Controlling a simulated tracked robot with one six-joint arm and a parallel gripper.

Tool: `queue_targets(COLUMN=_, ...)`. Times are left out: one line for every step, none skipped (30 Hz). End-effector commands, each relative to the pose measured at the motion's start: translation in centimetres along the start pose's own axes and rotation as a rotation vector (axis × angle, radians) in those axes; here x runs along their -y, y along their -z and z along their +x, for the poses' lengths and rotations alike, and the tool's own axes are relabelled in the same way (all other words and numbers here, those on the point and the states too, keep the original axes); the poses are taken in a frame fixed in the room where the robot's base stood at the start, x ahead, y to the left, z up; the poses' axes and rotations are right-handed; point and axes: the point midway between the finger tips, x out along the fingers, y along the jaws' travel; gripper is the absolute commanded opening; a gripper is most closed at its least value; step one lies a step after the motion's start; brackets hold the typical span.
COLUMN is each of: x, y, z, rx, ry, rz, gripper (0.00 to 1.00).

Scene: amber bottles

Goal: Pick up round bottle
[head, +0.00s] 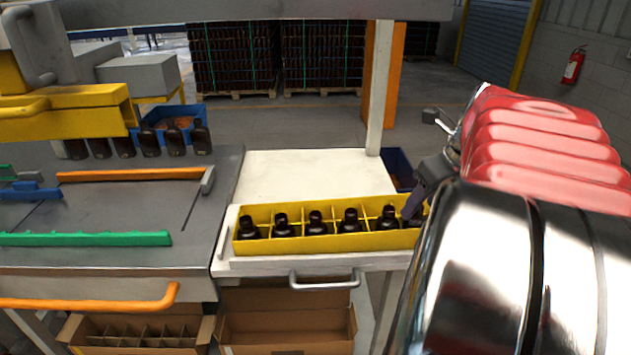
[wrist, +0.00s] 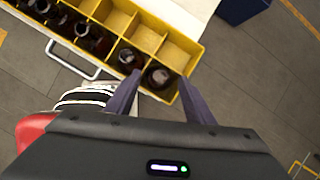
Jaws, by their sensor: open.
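Several dark round bottles stand upright in the front row of a yellow divided crate (head: 334,245). In the head view the rightmost bottle (head: 412,216) is partly hidden by my gripper (head: 424,190). In the wrist view the end bottle (wrist: 158,76) sits in the corner compartment of the crate (wrist: 186,42). My gripper (wrist: 166,95) is open, with its two fingers on either side just in front of that bottle. I cannot tell how far above it they are. Another bottle (wrist: 130,58) stands in the neighbouring compartment, close to the left finger.
The crate's back-row compartments look empty in the wrist view. A white table (head: 305,175) with a metal handle (head: 325,280) bears the crate. A blue bin (head: 398,168) is behind it. A conveyor with an orange rail (head: 130,174) lies left.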

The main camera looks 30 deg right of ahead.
Motion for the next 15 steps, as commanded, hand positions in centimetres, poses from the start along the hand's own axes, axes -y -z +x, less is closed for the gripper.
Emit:
queue_targets(x=-0.1, y=-0.1, z=0.8, rx=-0.003, ry=-0.004, rz=0.000, gripper=0.49)
queue_targets(x=-0.1, y=-0.1, z=1.3, rx=-0.003, ry=-0.004, rz=0.001, gripper=0.49)
queue_targets(x=-0.1, y=-0.1, z=1.8, rx=-0.002, ry=-0.004, rz=0.001, gripper=0.49)
queue_targets(x=-0.1, y=-0.1, z=2.1, rx=-0.002, ry=-0.004, rz=0.000, gripper=0.49)
queue_targets(x=-0.1, y=-0.1, z=2.3, rx=-0.001, ry=-0.003, rz=0.000, gripper=0.49)
queue_targets(x=-0.1, y=-0.1, z=2.6, rx=-0.001, ry=-0.002, rz=0.000, gripper=0.49)
queue_targets(x=0.0, y=-0.1, z=2.8, rx=-0.001, ry=-0.002, rz=0.000, gripper=0.49)
queue_targets(x=0.0, y=-0.1, z=2.9, rx=-0.001, ry=-0.002, rz=0.001, gripper=0.49)
queue_targets(x=-0.1, y=0.0, z=3.0, rx=-0.001, ry=-0.002, rz=0.001, gripper=0.49)
queue_targets(x=-0.1, y=0.0, z=3.0, rx=-0.002, ry=-0.002, rz=0.001, gripper=0.49)
queue_targets(x=-0.1, y=0.0, z=3.0, rx=-0.002, ry=-0.003, rz=0.001, gripper=0.49)
queue_targets(x=-0.1, y=0.0, z=3.1, rx=-0.003, ry=-0.003, rz=0.001, gripper=0.49)
queue_targets(x=-0.1, y=0.1, z=3.1, rx=-0.004, ry=-0.004, rz=0.001, gripper=0.49)
queue_targets(x=-0.1, y=0.1, z=3.1, rx=-0.004, ry=-0.004, rz=0.001, gripper=0.49)
queue_targets(x=-0.1, y=0.1, z=3.1, rx=-0.005, ry=-0.005, rz=0.002, gripper=0.49)
